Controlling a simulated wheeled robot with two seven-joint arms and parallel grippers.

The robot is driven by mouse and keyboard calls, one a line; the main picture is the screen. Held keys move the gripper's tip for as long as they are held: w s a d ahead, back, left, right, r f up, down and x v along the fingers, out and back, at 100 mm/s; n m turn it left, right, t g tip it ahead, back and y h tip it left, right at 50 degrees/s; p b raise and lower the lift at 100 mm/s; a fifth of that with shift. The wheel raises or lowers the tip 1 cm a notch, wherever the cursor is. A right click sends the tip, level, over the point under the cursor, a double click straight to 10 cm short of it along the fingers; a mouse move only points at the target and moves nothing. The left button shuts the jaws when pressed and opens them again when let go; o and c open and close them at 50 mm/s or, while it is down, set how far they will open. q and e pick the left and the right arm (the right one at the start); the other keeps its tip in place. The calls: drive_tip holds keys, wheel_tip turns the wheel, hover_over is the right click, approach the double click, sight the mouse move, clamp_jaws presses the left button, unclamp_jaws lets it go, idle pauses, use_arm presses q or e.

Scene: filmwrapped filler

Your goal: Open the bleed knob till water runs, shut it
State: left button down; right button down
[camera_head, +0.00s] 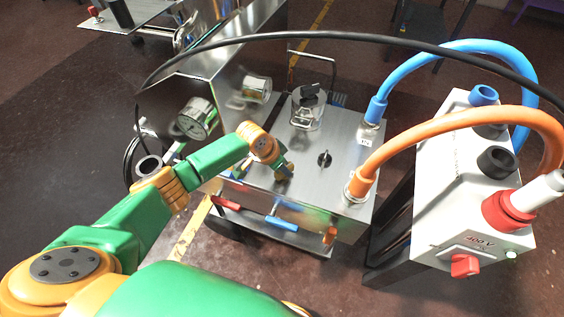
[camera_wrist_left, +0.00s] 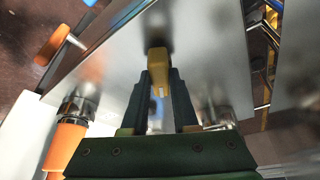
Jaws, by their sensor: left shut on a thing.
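My left gripper (camera_head: 285,170) is low over the left part of this top, pointing down. In the left wrist view my left gripper (camera_wrist_left: 160,78) is shut on a small yellow knob (camera_wrist_left: 158,58), with a finger on each side of it. It looks like the bleed knob; in the head view the gripper hides it. I see no running water. My right gripper is not in view.
Orange (camera_head: 430,122) and blue (camera_head: 460,47) hoses arch to a grey power box (camera_head: 460,190) at right. A gauge (camera_head: 195,118) is left. Red (camera_head: 226,203) and blue (camera_head: 281,223) handles line the front.

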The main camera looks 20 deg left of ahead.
use_arm(q)
drive_tip(key=n+p, duration=0.1)
drive_tip(key=n, duration=0.1)
drive_tip(key=n+y+p, duration=0.1)
drive_tip(key=p, duration=0.1)
drive_tip(key=shift+d+r+n, duration=0.2)
drive_tip(key=shift+n, duration=0.2)
drive_tip(key=shift+n+y+p, duration=0.5)
drive_tip(key=shift+n+p, duration=0.15)
drive_tip(key=shift+n, duration=0.25)
drive_tip(key=shift+d+f+n+y, duration=0.15)
drive_tip(key=shift+n+y, duration=0.25)
drive_tip(key=shift+n, duration=0.5)
drive_tip(key=shift+f+n+y, duration=0.1)
drive_tip(key=shift+n+y, duration=0.2)
drive_tip(key=shift+n, duration=0.6)
drive_tip(key=shift+n+y, duration=0.4)
drive_tip(key=shift+n, duration=0.5)
drive_tip(key=shift+w+d+n+g+y+b, duration=0.1)
drive_tip(key=shift+n+g+y+b, duration=0.4)
drive_tip(key=shift+n+b, duration=1.2)
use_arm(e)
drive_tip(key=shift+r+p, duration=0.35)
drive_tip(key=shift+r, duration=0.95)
use_arm(q)
drive_tip(key=shift+n, duration=0.4)
drive_tip(key=c, duration=0.7)
unclamp_jaws()
